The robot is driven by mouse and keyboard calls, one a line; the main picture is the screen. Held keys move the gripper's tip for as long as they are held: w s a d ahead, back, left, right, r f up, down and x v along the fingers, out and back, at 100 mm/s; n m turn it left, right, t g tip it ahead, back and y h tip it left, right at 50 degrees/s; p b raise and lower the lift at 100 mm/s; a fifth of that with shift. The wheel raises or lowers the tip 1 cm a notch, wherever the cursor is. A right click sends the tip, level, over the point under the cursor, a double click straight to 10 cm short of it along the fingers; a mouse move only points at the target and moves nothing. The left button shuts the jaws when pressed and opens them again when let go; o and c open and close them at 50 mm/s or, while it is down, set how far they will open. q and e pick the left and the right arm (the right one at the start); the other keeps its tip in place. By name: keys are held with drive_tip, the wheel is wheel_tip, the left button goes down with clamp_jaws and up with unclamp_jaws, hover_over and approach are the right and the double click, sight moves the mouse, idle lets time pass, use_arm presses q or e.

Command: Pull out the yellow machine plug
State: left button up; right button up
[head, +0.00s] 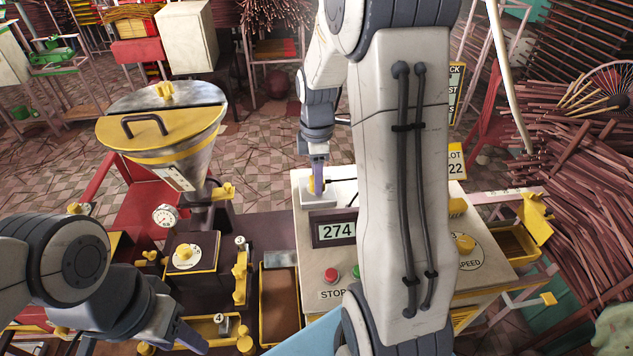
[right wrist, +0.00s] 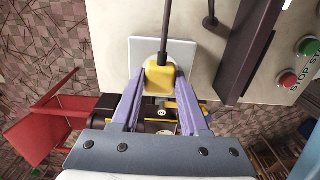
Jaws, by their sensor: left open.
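The yellow machine plug (right wrist: 160,76) with its dark cord is in front of a white socket plate (right wrist: 183,50) in the right wrist view. The purple fingers of my right gripper (right wrist: 161,82) are on both sides of the plug and appear closed on it. In the head view my right gripper (head: 317,180) reaches down to the white socket box (head: 318,201), with a bit of yellow showing at the fingertips. I cannot tell whether the plug is fully seated. My left gripper (head: 140,343) is open at the lower left, away from the plug.
The control box has a 274 display (head: 336,232), a red stop button (head: 331,275) and a yellow speed knob (head: 464,244). A steel hopper with a yellow lid (head: 150,103) stands left. My right arm hides part of the control box.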

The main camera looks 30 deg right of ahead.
clamp_jaws()
drive_tip(key=shift+r, duration=0.1)
drive_tip(key=shift+r+p, duration=2.8)
drive_tip(key=shift+r, duration=0.15)
